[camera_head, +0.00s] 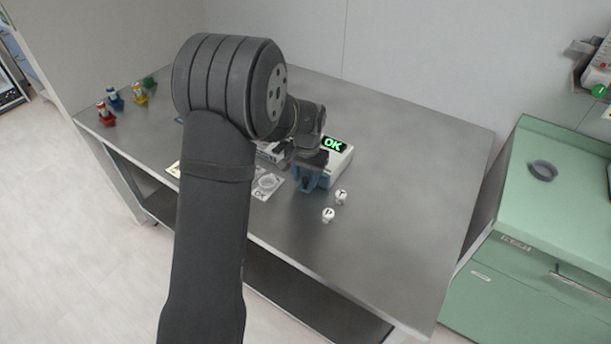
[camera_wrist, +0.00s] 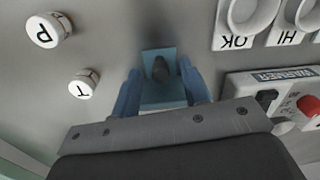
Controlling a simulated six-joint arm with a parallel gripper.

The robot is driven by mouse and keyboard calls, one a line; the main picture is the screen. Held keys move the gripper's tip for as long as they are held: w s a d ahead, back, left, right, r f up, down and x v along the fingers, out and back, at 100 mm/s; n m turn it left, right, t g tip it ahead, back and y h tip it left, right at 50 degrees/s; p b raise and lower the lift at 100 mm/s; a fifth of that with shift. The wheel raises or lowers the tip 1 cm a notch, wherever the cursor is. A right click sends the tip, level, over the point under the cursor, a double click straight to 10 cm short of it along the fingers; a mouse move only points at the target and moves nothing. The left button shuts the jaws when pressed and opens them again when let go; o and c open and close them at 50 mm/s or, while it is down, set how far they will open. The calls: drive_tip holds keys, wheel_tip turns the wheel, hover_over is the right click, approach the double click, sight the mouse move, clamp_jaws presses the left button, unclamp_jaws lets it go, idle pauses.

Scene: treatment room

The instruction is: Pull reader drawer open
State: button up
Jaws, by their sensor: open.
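The reader appears to be the white box (camera_head: 340,164) with a green "OK" display, on the metal table, partly hidden behind my wrist in the head view. My gripper (camera_head: 308,182) points down in front of it, with blue fingers.
Two white lettered caps, P (camera_wrist: 48,30) and T (camera_wrist: 84,83), stand close by. A card with ring marks, including "OK" (camera_wrist: 236,42), lies near a white unit with a red button (camera_wrist: 310,105). Coloured vials (camera_head: 115,97) stand far left. The table's right side is clear.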

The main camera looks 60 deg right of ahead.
clamp_jaws()
drive_tip(key=a, duration=0.7)
drive_tip(key=shift+a, duration=0.1)
unclamp_jaws()
wheel_tip(320, 180, up, 18)
drive_tip(key=shift+s+f, duration=0.25)
drive_tip(key=shift+s, duration=0.1)
idle(0.8)
